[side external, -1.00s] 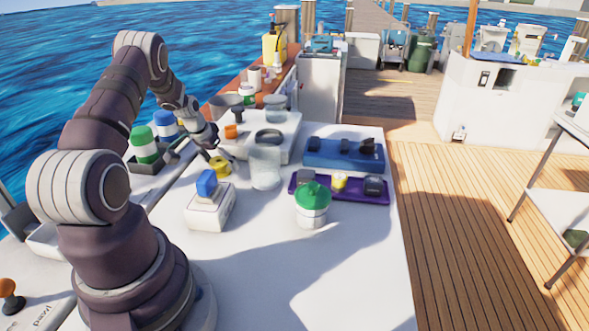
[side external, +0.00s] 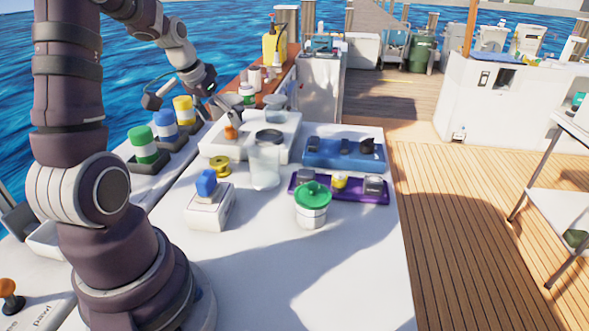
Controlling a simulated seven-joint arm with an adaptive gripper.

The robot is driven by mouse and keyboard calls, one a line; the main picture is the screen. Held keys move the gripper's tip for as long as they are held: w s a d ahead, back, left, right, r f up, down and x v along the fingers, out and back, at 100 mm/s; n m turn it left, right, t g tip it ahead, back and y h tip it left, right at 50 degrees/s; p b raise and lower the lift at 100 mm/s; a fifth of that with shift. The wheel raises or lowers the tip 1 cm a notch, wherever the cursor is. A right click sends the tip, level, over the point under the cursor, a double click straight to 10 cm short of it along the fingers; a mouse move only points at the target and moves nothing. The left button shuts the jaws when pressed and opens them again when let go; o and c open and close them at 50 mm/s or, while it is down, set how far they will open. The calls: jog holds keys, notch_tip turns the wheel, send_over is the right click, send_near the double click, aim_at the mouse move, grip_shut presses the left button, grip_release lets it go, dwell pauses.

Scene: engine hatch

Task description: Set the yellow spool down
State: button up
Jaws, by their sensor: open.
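The yellow spool (side external: 219,166) stands on the white hatch top, left of a clear jar (side external: 265,165) and behind a white box with a blue knob (side external: 207,183). My gripper (side external: 229,117) is open and raised, behind and above the spool and clear of it. Its fingertips point down near a small orange piece (side external: 231,132) on a white raised block. The fingertips are small here, and I cannot tell whether they touch that piece.
Green, blue and yellow-banded containers (side external: 167,131) stand at the left edge. A blue tray (side external: 345,154), a purple tray (side external: 350,190) and a green-lidded tub (side external: 312,205) are to the right. The front of the hatch top is clear.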

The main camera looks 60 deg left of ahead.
jog(key=d+r+m+h, duration=0.15)
jog(key=d+r, duration=0.35)
jog(key=d, duration=0.8)
jog(key=s+d+m+t, duration=0.1)
jog(key=s+d+m, duration=0.2)
jog(key=d, duration=0.6)
jog(key=s, duration=0.2)
jog(key=shift+s+d+r, duration=0.2)
jog(key=shift+s+r, duration=0.05)
jog(key=shift+s, duration=0.05)
